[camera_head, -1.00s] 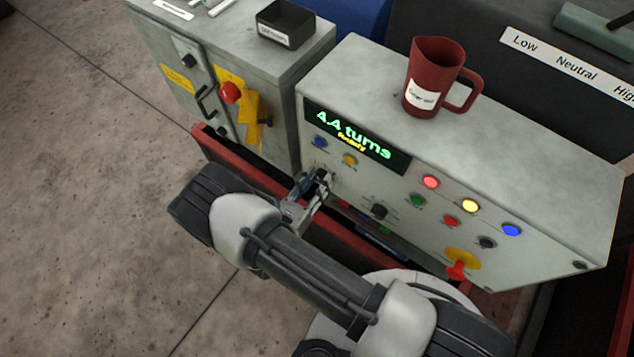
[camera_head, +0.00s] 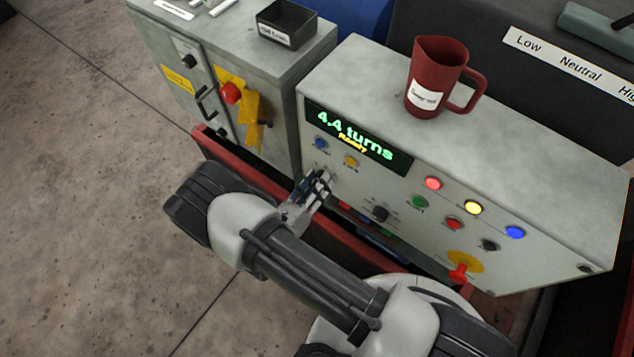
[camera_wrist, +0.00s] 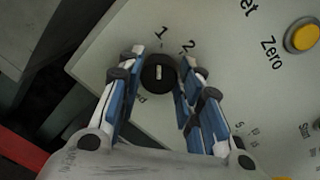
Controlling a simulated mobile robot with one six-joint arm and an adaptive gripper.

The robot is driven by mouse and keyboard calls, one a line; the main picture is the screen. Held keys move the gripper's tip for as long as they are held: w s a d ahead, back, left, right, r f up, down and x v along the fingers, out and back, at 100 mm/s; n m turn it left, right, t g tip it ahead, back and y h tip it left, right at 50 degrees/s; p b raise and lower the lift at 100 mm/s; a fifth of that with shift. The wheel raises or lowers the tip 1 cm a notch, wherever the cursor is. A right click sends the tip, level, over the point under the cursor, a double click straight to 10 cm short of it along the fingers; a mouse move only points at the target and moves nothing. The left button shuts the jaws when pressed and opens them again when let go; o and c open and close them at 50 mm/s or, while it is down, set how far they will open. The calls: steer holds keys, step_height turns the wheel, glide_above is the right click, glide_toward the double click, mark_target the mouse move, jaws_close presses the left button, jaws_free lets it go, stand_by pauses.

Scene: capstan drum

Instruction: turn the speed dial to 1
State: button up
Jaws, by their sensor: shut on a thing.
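The speed dial (camera_wrist: 158,73) is a round black knob with a short white mark, on the pale front of the control box (camera_head: 480,160). In the wrist view the numbers 1 (camera_wrist: 162,33) and 2 (camera_wrist: 188,46) stand beyond it. The white mark lies nearly upright in that view, roughly toward the 1; its exact setting is hard to tell. My gripper (camera_wrist: 162,62) has one finger on each side of the knob and is shut on it. In the head view my gripper (camera_head: 322,182) hides the dial at the panel's left.
A display (camera_head: 355,135) reads "4.4 turns" and "Ready". Near my gripper are a blue button (camera_head: 320,144), a yellow button (camera_head: 350,161) and a black knob (camera_head: 380,213). A red mug (camera_head: 437,80) stands on the box. A red rail (camera_head: 350,245) runs below the panel.

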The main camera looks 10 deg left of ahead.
steer(key=o, duration=1.1)
steer(key=shift+c, duration=0.2)
steer(key=v, duration=1.2)
